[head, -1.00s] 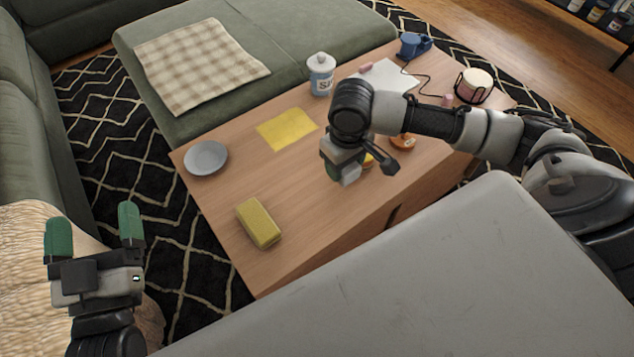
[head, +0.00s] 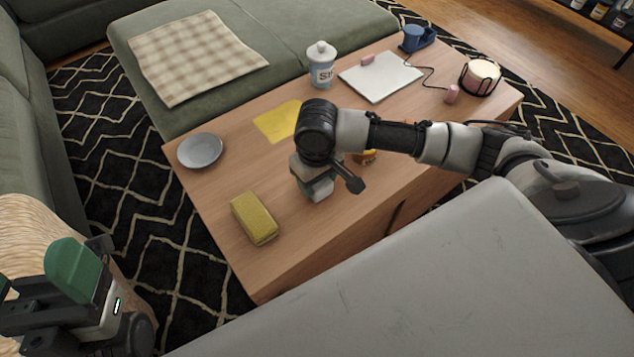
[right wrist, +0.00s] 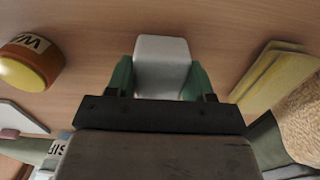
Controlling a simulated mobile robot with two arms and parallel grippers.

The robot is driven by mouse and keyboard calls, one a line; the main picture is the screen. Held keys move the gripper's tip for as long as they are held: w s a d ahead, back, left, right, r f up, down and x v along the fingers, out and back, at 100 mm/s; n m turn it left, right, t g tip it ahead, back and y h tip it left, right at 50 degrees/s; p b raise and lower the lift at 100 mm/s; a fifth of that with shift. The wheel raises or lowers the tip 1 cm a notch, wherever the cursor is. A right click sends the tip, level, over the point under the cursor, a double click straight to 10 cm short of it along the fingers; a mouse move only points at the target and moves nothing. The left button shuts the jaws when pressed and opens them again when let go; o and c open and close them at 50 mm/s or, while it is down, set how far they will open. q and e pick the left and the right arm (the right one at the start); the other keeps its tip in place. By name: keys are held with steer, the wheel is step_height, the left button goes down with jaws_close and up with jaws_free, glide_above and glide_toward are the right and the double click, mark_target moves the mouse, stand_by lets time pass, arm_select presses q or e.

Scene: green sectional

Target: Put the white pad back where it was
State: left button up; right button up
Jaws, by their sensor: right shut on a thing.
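The white pad (right wrist: 162,62) is a small pale block between the green fingers of my right gripper (right wrist: 160,80) in the right wrist view. My right gripper is shut on it. In the head view my right gripper (head: 314,184) is over the front middle of the wooden table (head: 230,185), and the pad (head: 322,189) shows only in part below it. I cannot tell whether the pad touches the table. My left gripper (head: 75,280) is at the lower left, off the table, seen side-on, so its opening is unclear.
A yellow sponge (head: 254,219) lies left of my right gripper. A grey plate (head: 200,150), yellow sheet (head: 276,121), lidded jar (head: 321,66), white board (head: 381,78) and candle holder (head: 480,77) stand farther back. A small orange jar (head: 365,157) is partly behind my right arm.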

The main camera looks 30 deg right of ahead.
steer(key=shift+f, duration=0.35)
steer(key=shift+r, duration=0.1)
steer(key=o, duration=0.8)
